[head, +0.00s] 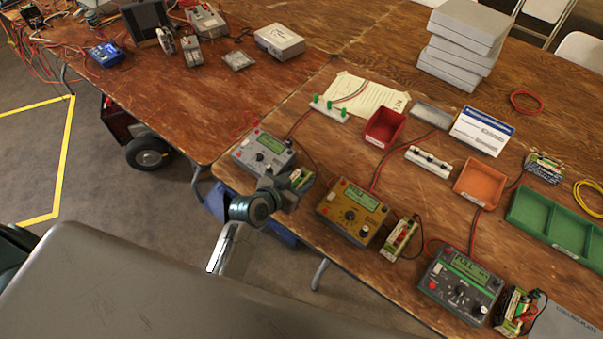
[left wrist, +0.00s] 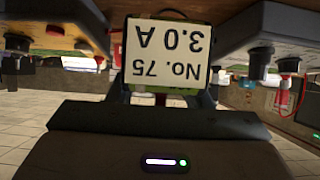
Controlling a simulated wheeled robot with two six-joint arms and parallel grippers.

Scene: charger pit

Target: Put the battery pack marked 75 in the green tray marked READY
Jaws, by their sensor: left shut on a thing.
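The battery pack marked No. 75, 3.0 A (left wrist: 166,55) fills the middle of the left wrist view, its label upside down. My left gripper (head: 291,187) is shut on this pack (head: 302,178), beside the grey charger (head: 263,153) at the table's front edge. I cannot tell whether the pack still touches the charger's side. A green tray with compartments (head: 549,222) lies at the right of the table; its label is too small to read. Its visible compartments look empty. My right gripper is not in view.
A yellow-brown charger (head: 353,211) and a dark charger (head: 459,284) stand along the front edge, both displays reading FULL, with packs (head: 401,236) beside them. A red tray (head: 384,127), an orange tray (head: 477,183) and a white terminal strip (head: 429,162) lie behind. Red cables cross the table.

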